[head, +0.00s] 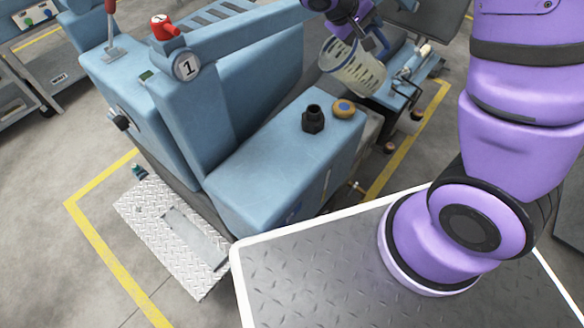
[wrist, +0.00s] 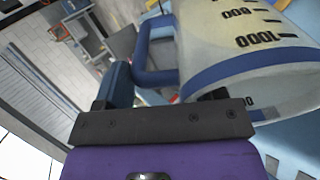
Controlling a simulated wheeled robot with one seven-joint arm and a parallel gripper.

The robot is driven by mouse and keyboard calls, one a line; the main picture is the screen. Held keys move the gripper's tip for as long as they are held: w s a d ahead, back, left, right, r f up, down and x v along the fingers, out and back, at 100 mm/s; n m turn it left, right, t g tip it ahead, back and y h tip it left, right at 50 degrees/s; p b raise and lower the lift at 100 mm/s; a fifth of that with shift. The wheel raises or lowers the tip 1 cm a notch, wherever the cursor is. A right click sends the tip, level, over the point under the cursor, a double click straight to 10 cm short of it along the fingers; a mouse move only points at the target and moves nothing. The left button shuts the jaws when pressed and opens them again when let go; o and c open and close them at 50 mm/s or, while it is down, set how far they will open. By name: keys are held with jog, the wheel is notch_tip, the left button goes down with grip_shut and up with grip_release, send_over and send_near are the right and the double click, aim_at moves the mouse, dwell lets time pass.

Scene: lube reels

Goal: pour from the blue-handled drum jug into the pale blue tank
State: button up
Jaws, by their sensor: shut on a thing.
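The drum jug (head: 352,68) is a cloudy, see-through cylinder with dark scale marks and blue bands. It is held tilted in the air, up and to the right of the filler neck in the head view. In the wrist view the jug (wrist: 245,45) fills the right side, its blue handle (wrist: 154,78) running down to the jaws. My gripper (wrist: 160,100) is shut on the handle. The pale blue tank (head: 270,160) has a black open filler neck (head: 313,119) on its flat top. I see no liquid leaving the jug.
A round orange-yellow cap (head: 344,108) lies on the tank top beside the neck. A taller blue housing (head: 215,95) with a "1" tag and a red part (head: 164,26) stands left. A blue cart (head: 400,85) stands behind the jug.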

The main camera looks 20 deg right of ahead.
jog(key=shift+w+d+r+y, duration=0.1)
jog(key=shift+d+r+y, duration=0.35)
jog(key=shift+r+y, duration=0.35)
jog(key=shift+w+d+r+y, duration=0.1)
jog(key=shift+d+r+y, duration=0.3)
jog(key=shift+r+y, duration=0.35)
jog(key=shift+d+g+y, duration=0.2)
jog(key=shift+g+y, duration=0.1)
jog(key=shift+y, duration=0.35)
jog(key=shift+d+g+y, duration=0.1)
jog(key=shift+g+y, duration=0.2)
jog(key=shift+y, duration=1.5)
jog(key=shift+r, duration=1.95)
